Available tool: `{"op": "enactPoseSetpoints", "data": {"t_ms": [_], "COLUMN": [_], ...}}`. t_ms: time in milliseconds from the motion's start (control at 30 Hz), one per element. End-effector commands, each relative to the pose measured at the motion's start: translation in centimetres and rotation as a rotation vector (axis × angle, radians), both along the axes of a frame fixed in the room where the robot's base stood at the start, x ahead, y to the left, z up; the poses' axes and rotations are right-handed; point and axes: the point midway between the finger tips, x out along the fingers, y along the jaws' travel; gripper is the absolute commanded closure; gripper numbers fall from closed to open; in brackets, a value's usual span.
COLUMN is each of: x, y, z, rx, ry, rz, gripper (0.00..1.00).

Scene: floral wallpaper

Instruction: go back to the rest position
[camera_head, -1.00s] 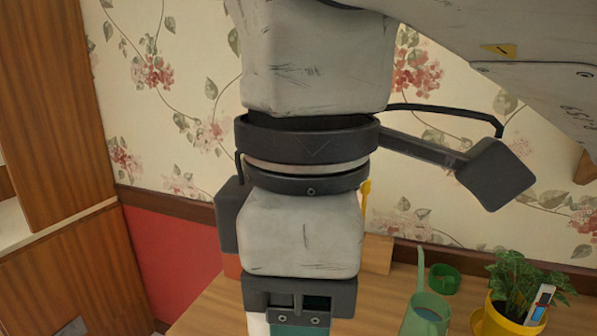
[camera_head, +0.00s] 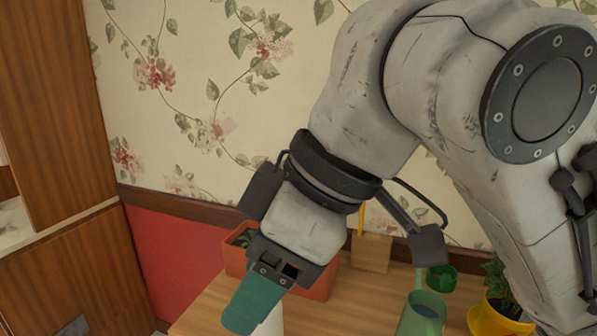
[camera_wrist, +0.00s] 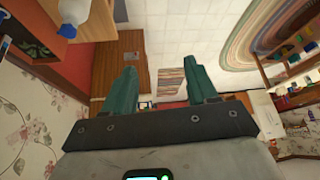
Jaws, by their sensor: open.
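My gripper (camera_head: 262,298) hangs at the end of my arm in the head view, tilted down and to the left above the wooden table. Its green fingers overlap one another there. In the wrist view my gripper (camera_wrist: 163,88) shows two green fingers spread apart with nothing between them. It is open and empty. Past the fingers the wrist view looks across the room to a pale tiled floor (camera_wrist: 180,40).
The wooden table (camera_head: 205,312) holds a terracotta planter (camera_head: 320,285), a green watering can (camera_head: 422,315), a small green pot (camera_head: 441,278) and a yellow pot (camera_head: 490,318) with a plant. A wooden cabinet (camera_head: 60,120) stands at left. A white bottle (camera_wrist: 72,15) shows in the wrist view.

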Motion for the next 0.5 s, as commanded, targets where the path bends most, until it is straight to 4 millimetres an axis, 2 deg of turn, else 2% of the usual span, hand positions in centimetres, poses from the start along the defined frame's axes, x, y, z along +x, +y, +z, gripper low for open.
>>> {"op": "enactPoseSetpoints", "data": {"t_ms": [100, 267, 367, 500], "x": [1.9, 4.5, 6.0, 7.4], "y": [0.2, -0.7, -1.7, -3.7], "z": [-1.4, -4.0, -6.4, -10.7], "rx": [0.141, 0.292, 0.362, 0.426], "ry": [0.023, 0.049, 0.071, 0.110], "rz": [-0.068, -0.198, -0.296, -0.451], "gripper": [0.42, 0.42, 0.42, 0.42]}}
